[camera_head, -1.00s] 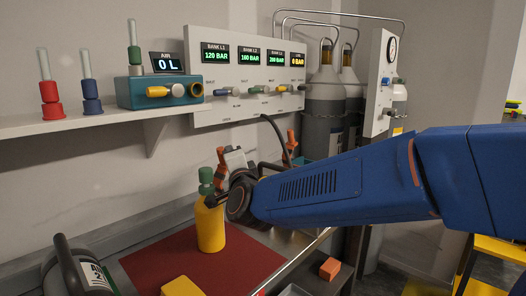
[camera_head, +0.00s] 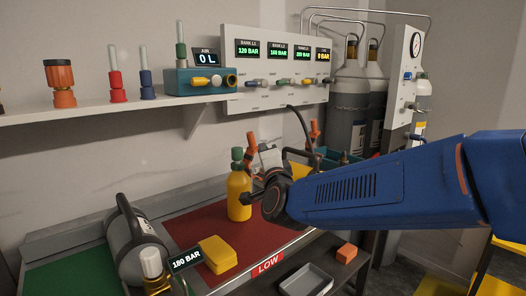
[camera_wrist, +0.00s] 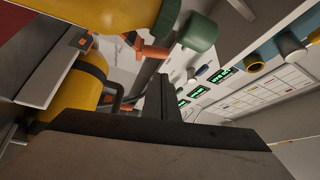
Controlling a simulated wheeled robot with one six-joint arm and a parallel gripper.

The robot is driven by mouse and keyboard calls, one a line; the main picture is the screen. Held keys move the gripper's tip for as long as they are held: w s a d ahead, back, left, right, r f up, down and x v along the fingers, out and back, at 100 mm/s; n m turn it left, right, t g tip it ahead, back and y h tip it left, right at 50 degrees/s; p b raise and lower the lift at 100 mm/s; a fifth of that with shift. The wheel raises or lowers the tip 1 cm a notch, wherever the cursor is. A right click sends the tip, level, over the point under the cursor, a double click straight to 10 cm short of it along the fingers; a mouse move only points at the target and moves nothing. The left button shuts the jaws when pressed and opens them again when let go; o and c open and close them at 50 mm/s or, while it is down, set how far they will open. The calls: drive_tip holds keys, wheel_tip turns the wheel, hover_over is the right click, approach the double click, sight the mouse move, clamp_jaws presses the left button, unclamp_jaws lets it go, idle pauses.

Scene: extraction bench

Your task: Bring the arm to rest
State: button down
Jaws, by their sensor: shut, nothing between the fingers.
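My blue arm (camera_head: 365,190) reaches in from the right in the head view, with its dark wrist joint just right of a yellow bottle with a green top (camera_head: 238,195). My gripper (camera_wrist: 160,98) shows in the wrist view as dark fingers, shut and empty. In the head view the fingers cannot be made out clearly. In the wrist view a yellow rounded body (camera_wrist: 112,14) and a green cap (camera_wrist: 199,32) are close beyond the fingers. I cannot tell whether the wrist touches the bottle.
The bottle stands on a red mat (camera_head: 205,218), near a yellow block (camera_head: 218,254) and a grey cylinder (camera_head: 137,245). A gauge panel (camera_head: 272,72) and a shelf (camera_head: 100,108) are behind. Below stand a grey tray (camera_head: 306,280) and an orange block (camera_head: 347,252).

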drive_tip(key=s+d+f+n+g, duration=0.4)
drive_tip(key=s+d+f, duration=0.3)
drive_tip(key=s, duration=0.4)
drive_tip(key=s+d+f+n+g+h, duration=0.1)
drive_tip(key=s+d+f+n+g, duration=0.4)
drive_tip(key=s+d+f, duration=0.3)
drive_tip(key=s+d+f+n+g+h, duration=0.1)
drive_tip(key=s+d+f+n+g, duration=0.3)
drive_tip(key=s, duration=1.2)
drive_tip(key=d+f+g, duration=0.1)
drive_tip(key=d+f, duration=0.2)
drive_tip(key=f, duration=0.1)
drive_tip(key=shift+d+f+n+g, duration=0.2)
drive_tip(key=shift+f+n+g, duration=0.1)
drive_tip(key=shift+f+n, duration=0.1)
